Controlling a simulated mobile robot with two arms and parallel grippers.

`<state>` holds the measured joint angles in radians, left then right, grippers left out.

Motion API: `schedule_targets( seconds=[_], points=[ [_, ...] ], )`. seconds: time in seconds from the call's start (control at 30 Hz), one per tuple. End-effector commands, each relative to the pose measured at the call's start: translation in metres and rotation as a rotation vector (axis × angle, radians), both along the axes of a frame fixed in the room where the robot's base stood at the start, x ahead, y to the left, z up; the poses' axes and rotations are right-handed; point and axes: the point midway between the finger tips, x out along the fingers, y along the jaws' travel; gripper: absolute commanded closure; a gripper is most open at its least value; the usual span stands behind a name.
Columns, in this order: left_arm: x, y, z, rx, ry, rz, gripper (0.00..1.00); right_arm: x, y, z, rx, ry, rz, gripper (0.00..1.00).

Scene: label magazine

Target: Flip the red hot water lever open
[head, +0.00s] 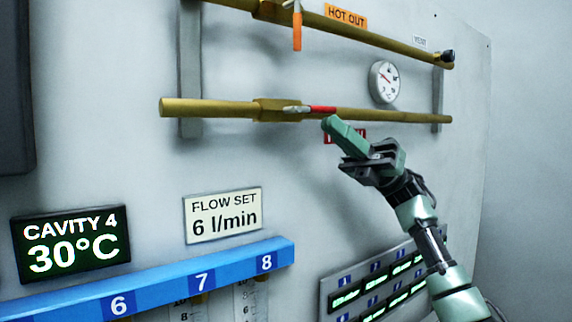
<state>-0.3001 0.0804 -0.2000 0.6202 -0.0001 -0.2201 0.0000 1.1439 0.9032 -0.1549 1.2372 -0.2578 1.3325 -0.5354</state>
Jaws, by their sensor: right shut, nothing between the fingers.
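The red lever (321,109) sits on the valve of the lower brass pipe (220,107). It lies along the pipe, pointing right. My right gripper (330,124) is shut and empty, with its green fingertips just below the lever's free end. I cannot tell whether they touch the lever. A red label (358,133) under the pipe is mostly hidden behind the gripper. My left gripper is not in view.
An orange lever (297,30) hangs down from the upper pipe (395,45), near the HOT OUT label (345,16). A round gauge (385,82) sits right of the red lever. Below are a FLOW SET sign (223,215), a blue numbered rail (160,279) and a display panel (328,300).

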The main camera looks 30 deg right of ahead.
Motion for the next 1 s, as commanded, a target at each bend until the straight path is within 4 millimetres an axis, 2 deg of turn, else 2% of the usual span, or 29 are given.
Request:
schedule_targets(
  seconds=[0.03, 0.5, 1.0],
  points=[
    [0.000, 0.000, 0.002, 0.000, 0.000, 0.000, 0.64, -0.002, -0.008, 0.013, 0.032, -0.007, -0.009, 1.00],
    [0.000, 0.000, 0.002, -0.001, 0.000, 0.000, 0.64, -0.003, -0.010, 0.013, 0.034, -0.007, -0.011, 1.00],
    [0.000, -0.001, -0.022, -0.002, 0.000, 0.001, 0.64, 0.001, -0.063, -0.036, 0.009, -0.003, -0.002, 1.00]
  ],
)
